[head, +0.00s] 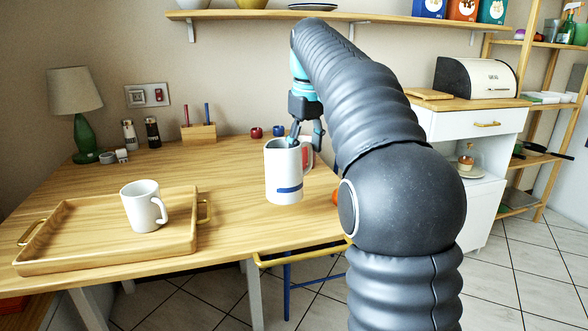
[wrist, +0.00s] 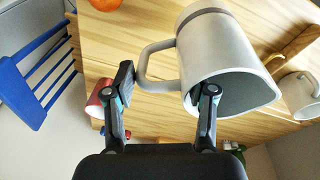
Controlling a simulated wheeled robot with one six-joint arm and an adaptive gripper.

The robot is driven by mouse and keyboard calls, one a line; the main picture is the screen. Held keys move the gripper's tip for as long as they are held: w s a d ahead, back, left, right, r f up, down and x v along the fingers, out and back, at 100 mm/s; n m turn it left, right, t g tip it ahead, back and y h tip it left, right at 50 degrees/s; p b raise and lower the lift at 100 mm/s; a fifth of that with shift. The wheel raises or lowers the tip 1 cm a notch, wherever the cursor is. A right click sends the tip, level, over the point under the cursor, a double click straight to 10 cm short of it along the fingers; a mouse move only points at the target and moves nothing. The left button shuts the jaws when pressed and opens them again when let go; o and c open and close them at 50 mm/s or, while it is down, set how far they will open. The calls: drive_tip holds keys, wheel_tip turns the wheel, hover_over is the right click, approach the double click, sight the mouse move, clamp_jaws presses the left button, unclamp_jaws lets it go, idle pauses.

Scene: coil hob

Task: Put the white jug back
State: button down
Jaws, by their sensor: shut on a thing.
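The white jug (head: 284,180), with a blue band low on its side, is upright over the right part of the wooden table. Its spout and handle show in the wrist view (wrist: 215,55). My gripper (head: 303,135) is at the jug's rim from above. In the wrist view my gripper (wrist: 165,88) has one finger inside the jug's mouth and the other outside, beyond the handle, with wall and handle between them. I cannot tell whether the jug's base touches the table.
A wooden tray (head: 110,255) with gold handles holds a white mug (head: 143,207) on the left. A red mug (head: 306,153) stands close behind the jug, and an orange (head: 335,196) lies right of it. A blue chair (wrist: 35,75) is beside the table. Table between tray and jug is clear.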

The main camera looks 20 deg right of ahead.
drive_tip(key=shift+w+a+f+b, duration=0.2)
drive_tip(key=shift+w+a+f, duration=0.1)
drive_tip(key=shift+f, duration=0.6)
drive_tip(key=shift+w+a+f+b, duration=0.2)
drive_tip(key=shift+w+a+f, duration=0.1)
drive_tip(key=shift+f, duration=0.6)
drive_tip(key=shift+w+a+f+b, duration=0.2)
drive_tip(key=shift+w+a+f, duration=0.1)
drive_tip(key=shift+f, duration=0.7)
drive_tip(key=shift+c, duration=1.8)
unclamp_jaws()
drive_tip(key=r, duration=0.3)
drive_tip(key=s+r+p, duration=0.1)
drive_tip(key=r, duration=0.3)
drive_tip(key=r+p, duration=0.1)
drive_tip(key=r, duration=0.3)
drive_tip(key=shift+s+r, duration=0.1)
drive_tip(key=shift+s, duration=0.2)
drive_tip(key=shift+s+r, duration=0.1)
drive_tip(key=shift+r, duration=0.3)
